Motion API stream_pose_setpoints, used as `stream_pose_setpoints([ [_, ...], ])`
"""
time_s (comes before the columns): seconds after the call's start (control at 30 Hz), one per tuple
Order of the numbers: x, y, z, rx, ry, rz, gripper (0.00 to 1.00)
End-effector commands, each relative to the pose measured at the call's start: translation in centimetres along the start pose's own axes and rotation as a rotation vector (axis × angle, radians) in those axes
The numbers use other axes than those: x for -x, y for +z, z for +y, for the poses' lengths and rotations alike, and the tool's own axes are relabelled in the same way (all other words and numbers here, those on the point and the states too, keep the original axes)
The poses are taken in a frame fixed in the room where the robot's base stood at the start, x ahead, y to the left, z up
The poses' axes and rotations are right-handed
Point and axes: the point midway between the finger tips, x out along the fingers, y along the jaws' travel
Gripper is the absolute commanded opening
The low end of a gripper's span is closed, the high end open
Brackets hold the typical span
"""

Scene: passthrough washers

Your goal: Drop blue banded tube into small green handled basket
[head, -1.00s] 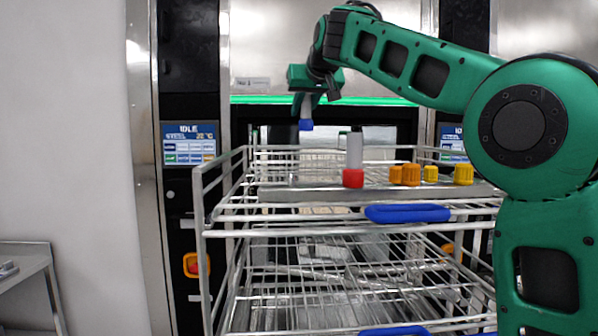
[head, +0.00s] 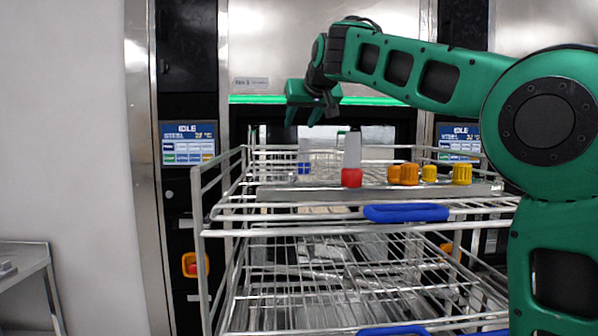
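The blue banded tube (head: 304,158) is upright, with its clear part above and its blue band low, over the left part of the rack's upper level. My gripper (head: 302,120) is above it, open and empty, with a gap between the fingertips and the tube. I cannot tell what the tube rests on or whether it is still falling.
A red-based tube (head: 352,160) and several orange and yellow caps (head: 405,174) stand on the wire rack's (head: 222,210) upper level. A blue handle (head: 406,213) is on its front. Washer doors with idle screens (head: 189,143) stand behind.

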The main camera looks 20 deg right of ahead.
Motion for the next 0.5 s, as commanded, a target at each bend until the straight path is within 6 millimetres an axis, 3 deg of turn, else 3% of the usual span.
stream_pose_setpoints([
  [0.27, 1.3, -0.1, 0.0, 0.001, -0.001, 0.002, 0.43],
  [0.5, 5.6, 0.0, 0.0, -0.001, -0.001, 0.001, 0.43],
])
